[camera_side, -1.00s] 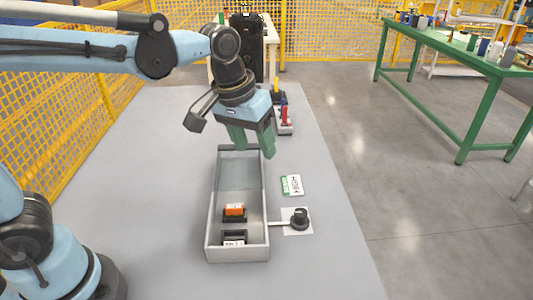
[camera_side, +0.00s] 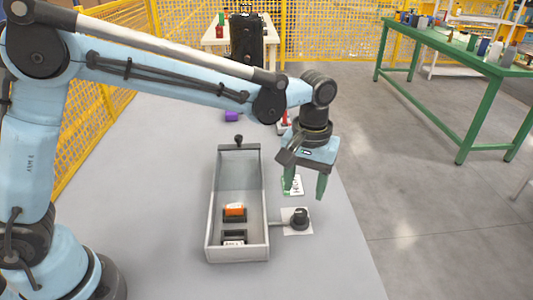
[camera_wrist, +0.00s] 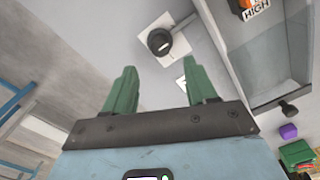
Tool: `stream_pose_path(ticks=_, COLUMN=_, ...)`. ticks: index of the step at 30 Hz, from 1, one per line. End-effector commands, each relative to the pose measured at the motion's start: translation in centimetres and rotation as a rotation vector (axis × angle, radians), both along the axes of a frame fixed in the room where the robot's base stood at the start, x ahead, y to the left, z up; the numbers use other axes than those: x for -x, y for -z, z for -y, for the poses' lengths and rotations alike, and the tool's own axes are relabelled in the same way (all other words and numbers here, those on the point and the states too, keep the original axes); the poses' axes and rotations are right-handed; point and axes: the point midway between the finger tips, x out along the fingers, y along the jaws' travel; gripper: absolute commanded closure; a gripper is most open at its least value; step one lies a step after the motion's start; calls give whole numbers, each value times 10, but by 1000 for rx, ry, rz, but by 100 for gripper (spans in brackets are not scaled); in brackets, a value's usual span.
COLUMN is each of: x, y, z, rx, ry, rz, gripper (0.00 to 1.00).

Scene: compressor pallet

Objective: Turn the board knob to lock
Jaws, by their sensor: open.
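The black board knob (camera_side: 299,218) stands on a white square plate (camera_side: 297,229) on the grey table, to the right of the grey tray. In the wrist view the knob (camera_wrist: 159,42) is beyond my fingertips, roughly between their lines. My gripper (camera_side: 305,192) is open and empty, pointing down above the table, a little behind and above the knob. Its two green fingers also show apart in the wrist view (camera_wrist: 158,75). The knob's lock marking cannot be read.
A long grey tray (camera_side: 212,205) holds an orange block (camera_side: 235,209) and a black piece (camera_side: 233,238). A purple block (camera_side: 232,116) stands farther back. Bare table lies in front of the knob.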

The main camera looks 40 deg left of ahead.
Motion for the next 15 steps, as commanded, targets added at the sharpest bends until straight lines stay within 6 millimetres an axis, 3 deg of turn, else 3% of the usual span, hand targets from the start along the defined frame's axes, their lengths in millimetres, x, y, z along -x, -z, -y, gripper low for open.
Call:
stream_pose_path(ticks=6, x=0, y=40, z=-1, rx=1, ry=0, rz=1, gripper=43)
stream_pose_path(ticks=15, x=0, y=70, z=-1, rx=1, ry=0, rz=1, gripper=43)
